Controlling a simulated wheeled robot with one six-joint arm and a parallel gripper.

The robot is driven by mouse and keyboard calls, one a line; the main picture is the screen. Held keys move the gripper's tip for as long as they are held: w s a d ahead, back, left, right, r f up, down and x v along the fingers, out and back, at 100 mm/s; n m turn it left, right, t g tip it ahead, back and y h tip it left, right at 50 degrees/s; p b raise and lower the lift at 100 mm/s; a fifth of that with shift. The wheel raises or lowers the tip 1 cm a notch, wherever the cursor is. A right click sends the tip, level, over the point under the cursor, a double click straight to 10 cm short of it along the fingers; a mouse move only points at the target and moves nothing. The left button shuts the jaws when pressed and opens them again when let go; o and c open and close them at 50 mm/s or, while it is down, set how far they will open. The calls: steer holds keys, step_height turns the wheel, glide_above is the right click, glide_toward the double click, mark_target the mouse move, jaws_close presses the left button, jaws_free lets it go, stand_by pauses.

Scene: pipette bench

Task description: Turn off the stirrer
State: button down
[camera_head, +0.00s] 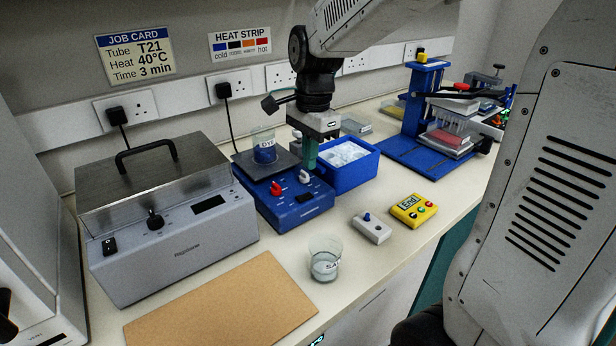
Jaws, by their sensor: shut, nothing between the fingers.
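The stirrer (298,207) is a blue box with a dark top plate, a red knob (276,188), a white knob (305,176) and a small dark display on its front. A beaker labelled DYE (264,150) with blue liquid stands on the plate. My gripper (310,164) points down, its teal fingers shut and empty, just above or behind the white knob at the right end of the stirrer. I cannot tell whether the fingertips touch the knob.
A blue ice box (353,175) stands close to the stirrer's right. A grey water bath (170,240) is at left. A glass beaker (325,265), a small grey switch box (371,229) and a yellow timer (412,210) stand in front. A brown board (222,305) lies at the front edge.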

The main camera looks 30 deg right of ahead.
step_height(320, 180, up, 7)
glide_above(301, 197)
steer(key=d, duration=0.3)
steer(key=shift+w+a+f, duration=0.1)
steer(key=shift+a, duration=0.1)
steer(key=shift+a, duration=0.1)
steer(key=shift+a+y, duration=0.25)
steer(key=shift+y, duration=0.05)
steer(key=f, duration=0.4)
steer(key=a+f, duration=0.1)
steer(key=f, duration=0.8)
steer(key=shift+a+f, duration=0.35)
